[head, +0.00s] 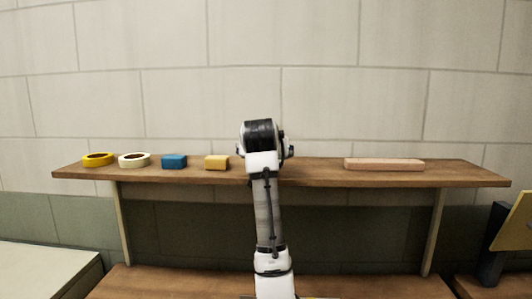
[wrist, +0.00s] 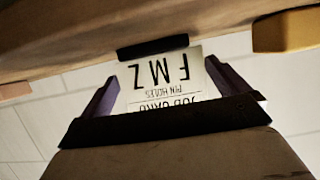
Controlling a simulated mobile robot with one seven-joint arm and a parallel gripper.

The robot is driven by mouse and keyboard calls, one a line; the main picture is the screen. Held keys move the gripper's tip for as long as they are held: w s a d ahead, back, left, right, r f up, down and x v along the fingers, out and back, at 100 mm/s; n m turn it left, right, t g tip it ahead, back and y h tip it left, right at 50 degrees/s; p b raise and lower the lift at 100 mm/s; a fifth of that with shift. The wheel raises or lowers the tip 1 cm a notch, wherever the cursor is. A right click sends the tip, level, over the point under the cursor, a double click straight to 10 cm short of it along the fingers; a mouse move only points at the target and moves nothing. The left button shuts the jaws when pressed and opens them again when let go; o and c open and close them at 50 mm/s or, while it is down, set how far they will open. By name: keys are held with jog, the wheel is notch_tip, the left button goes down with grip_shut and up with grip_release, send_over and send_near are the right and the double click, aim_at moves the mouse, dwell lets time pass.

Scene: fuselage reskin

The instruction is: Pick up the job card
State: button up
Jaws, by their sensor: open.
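The job card (wrist: 160,80) is a white card with black print, upside down in the wrist view. It reads "JOB CARD", "PIN HOLES" and "FMZ". A black strip (wrist: 153,46) runs along its edge beside the wooden shelf and looks like a stand. My gripper (wrist: 161,70) is open, with one dark finger on each side of the card. Gaps show between the fingers and the card. The gripper body hides part of the card. In the head view my arm covers the card and the fingertips.
A pinkish bar (head: 384,164) lies to the right. A tiled wall (head: 400,100) stands close behind.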

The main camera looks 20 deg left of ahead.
jog(key=shift+p+x, duration=0.5)
jog(key=shift+x, duration=0.95)
jog(key=shift+c, duration=0.3)
jog(key=c, duration=0.6)
jog(key=shift+c, duration=0.2)
jog(key=shift+r, duration=0.15)
notch_tip(320, 180, up, 19)
notch_tip(320, 180, down, 9)
jog(key=b, duration=0.9)
jog(key=shift+r+b, duration=0.2)
jog(key=shift+b, duration=0.1)
